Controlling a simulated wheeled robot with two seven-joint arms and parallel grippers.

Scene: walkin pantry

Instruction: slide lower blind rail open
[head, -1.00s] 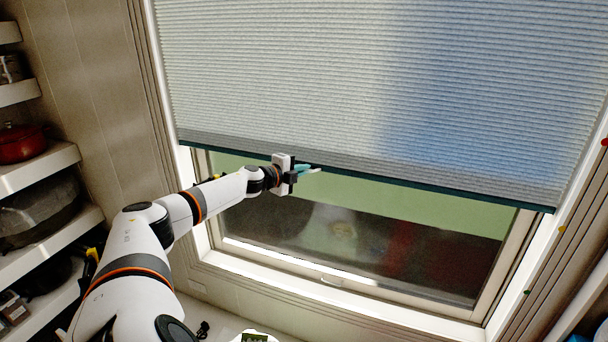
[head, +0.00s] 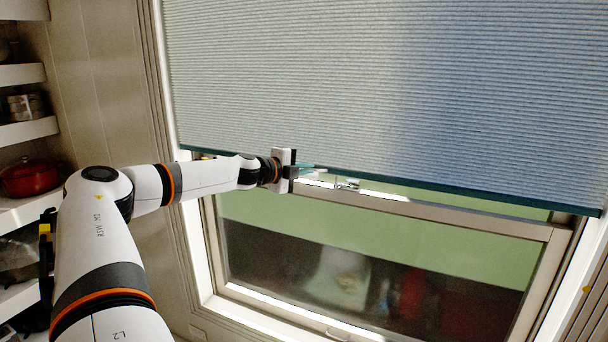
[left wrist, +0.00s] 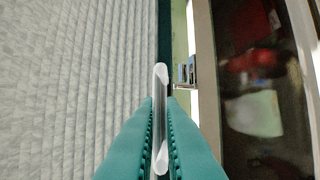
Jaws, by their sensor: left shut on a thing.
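The pleated grey-blue blind (head: 300,80) hangs over the upper part of the window. Its lower rail (head: 450,188) is a thin dark teal strip, slightly tilted in the picture. My left gripper (head: 312,170) is at this rail, left of its middle. In the left wrist view my teal fingers (left wrist: 160,125) are shut on a pale, narrow handle (left wrist: 160,75) beside the rail's dark strip (left wrist: 165,30). The fingers hide part of the handle. My right gripper is not in view.
Below the rail show the window sash's top bar (head: 420,208) with a metal latch (head: 347,185), and the glass. Shelves on the left hold a red pot (head: 30,178) and tins (head: 25,106). My left arm runs close to these shelves.

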